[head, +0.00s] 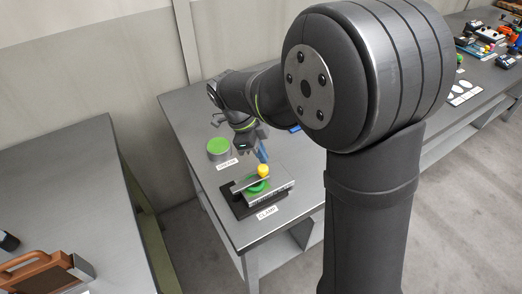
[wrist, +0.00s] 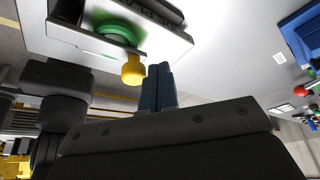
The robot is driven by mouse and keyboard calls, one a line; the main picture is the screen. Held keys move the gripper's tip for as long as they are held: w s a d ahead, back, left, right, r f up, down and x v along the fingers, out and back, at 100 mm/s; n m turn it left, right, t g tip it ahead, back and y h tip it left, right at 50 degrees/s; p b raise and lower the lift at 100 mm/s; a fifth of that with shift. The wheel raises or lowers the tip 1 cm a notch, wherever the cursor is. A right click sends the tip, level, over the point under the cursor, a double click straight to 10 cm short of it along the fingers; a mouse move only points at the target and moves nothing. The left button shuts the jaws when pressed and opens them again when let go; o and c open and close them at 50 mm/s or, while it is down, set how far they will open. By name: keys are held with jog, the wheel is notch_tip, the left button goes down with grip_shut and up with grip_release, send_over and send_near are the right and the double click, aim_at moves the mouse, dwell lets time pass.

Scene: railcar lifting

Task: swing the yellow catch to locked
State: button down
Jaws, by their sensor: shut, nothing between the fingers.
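The yellow catch (head: 263,170) shows as a rounded yellow knob at one end of a bar on the clamp fixture (head: 242,208), which has a dark base and a grey block. A green disc (head: 257,186) lies under the bar. In the wrist view the yellow knob (wrist: 132,72) is just left of my fingertips, with the green disc (wrist: 118,32) beyond it. My gripper (head: 262,154) has blue fingers, shut and empty, close behind the knob. The fingers (wrist: 158,86) also show in the wrist view; whether they touch the knob I cannot tell.
A green-topped cylinder (head: 219,147) stands on the grey bench (head: 195,122) behind the fixture. Small coloured items lie at the bench's far right end. Another table (head: 70,180) at left holds a brown-handled item (head: 45,268). My arm hides the bench's middle.

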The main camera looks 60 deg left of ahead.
jog(key=shift+w+a, duration=0.15)
jog(key=shift+a, duration=0.4)
jog(key=w+a+r, duration=0.2)
jog(key=a+r, duration=0.4)
jog(key=r, duration=0.3)
jog(key=shift+a+r, duration=0.15)
jog(key=d+f, duration=0.1)
jog(key=f, duration=0.2)
jog(key=s+d+f, duration=0.1)
jog(key=d+f, duration=0.1)
jog(key=f, duration=0.1)
jog(key=d+f, duration=0.1)
jog(key=f, duration=0.2)
jog(key=shift+s+d+f, duration=0.2)
jog(key=shift+s+d, duration=0.05)
jog(key=shift+d, duration=0.15)
jog(key=shift+s+a, duration=0.45)
jog(key=shift+s, duration=0.45)
jog(key=shift+s+a, duration=0.4)
jog(key=shift+s, duration=0.45)
